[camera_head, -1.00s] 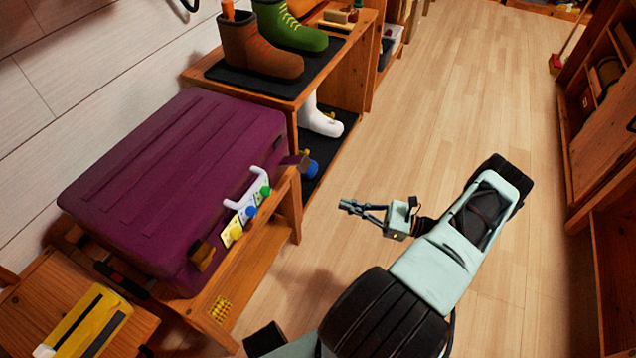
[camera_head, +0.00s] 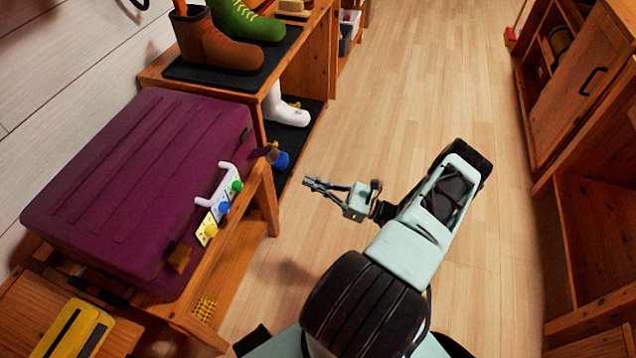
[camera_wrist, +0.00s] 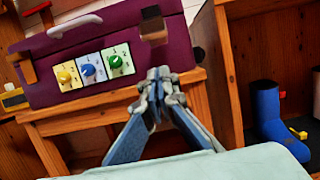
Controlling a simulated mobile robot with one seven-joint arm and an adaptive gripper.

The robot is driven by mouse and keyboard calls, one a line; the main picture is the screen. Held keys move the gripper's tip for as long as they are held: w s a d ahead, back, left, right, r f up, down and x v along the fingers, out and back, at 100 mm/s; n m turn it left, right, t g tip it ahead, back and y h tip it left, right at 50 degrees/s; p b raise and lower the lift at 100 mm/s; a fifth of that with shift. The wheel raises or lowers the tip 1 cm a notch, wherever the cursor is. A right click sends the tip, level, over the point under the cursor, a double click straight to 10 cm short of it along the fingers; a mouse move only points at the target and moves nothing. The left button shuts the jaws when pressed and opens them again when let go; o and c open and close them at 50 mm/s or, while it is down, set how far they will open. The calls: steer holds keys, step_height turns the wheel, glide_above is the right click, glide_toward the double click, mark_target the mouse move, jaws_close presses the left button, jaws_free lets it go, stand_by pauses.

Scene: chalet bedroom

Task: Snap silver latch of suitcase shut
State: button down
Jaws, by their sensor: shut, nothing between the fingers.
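The purple suitcase (camera_head: 140,185) lies closed on a wooden bench at the left in the head view. Its front carries a near brownish latch (camera_head: 178,258) and a far, darker latch (camera_head: 262,152) that sticks out from the case. In the wrist view the same two show as a left latch (camera_wrist: 24,70) and a right latch (camera_wrist: 153,24), whose flap juts toward me. Neither looks clearly silver. My gripper (camera_head: 308,183) is shut and empty, in the air right of the suitcase. In the wrist view my gripper (camera_wrist: 160,75) is below the right latch, apparently apart from it.
Between the latches are a pale handle (camera_head: 212,180) and yellow, blue and green dials (camera_head: 222,207). A wooden shoe rack (camera_head: 322,62) with boots stands beyond the suitcase. A blue boot (camera_wrist: 268,112) is at right in the wrist view. The floor (camera_head: 400,80) is clear; a cabinet (camera_head: 585,90) stands right.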

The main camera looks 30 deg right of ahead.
mark_target(264, 156)
steer(key=w+a+r, duration=0.4)
steer(key=w+r, duration=0.1)
steer(key=shift+w+a, duration=0.3)
steer(key=shift+w, duration=0.05)
steer(key=shift+r+g+p, duration=0.3)
steer(key=shift+r+p, duration=0.05)
steer(key=shift+p, duration=0.5)
